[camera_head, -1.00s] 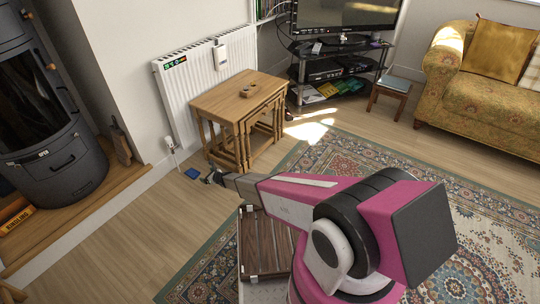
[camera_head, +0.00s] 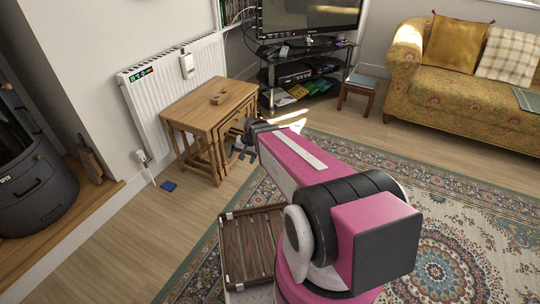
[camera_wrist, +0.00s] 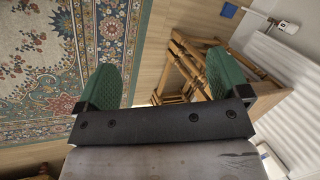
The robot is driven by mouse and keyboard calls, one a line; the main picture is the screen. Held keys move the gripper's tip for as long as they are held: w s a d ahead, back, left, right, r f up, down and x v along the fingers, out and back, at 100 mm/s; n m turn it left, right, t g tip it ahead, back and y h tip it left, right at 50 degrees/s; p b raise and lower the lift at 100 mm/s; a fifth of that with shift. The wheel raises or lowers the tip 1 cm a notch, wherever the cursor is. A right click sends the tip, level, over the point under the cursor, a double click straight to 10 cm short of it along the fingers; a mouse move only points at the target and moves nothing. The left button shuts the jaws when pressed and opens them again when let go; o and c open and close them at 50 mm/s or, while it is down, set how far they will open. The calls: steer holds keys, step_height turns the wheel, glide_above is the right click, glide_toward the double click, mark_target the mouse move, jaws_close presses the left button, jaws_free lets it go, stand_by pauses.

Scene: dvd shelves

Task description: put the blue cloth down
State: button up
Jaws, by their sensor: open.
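The blue cloth (camera_head: 168,186) looks like a small flat blue patch lying on the wooden floor, left of the nested wooden tables and near the wall. It also shows at the top edge of the wrist view (camera_wrist: 229,10), beyond the fingers. My gripper (camera_head: 243,147) is in front of the tables' right side, to the right of the cloth and apart from it. In the wrist view its two green fingers (camera_wrist: 165,78) are spread wide with nothing between them.
A dark stove (camera_head: 35,185) is at left. A patterned rug (camera_head: 450,215) covers the floor at right. Bare floor lies around the cloth.

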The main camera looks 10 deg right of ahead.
steer(key=s+d+r+n+h, duration=0.2)
steer(key=s+d+r+h, duration=0.2)
steer(key=s+d+r, duration=0.3)
steer(key=s+d, duration=0.2)
steer(key=d, duration=0.2)
steer(key=shift+n+g, duration=0.3)
steer(key=shift+g, duration=0.1)
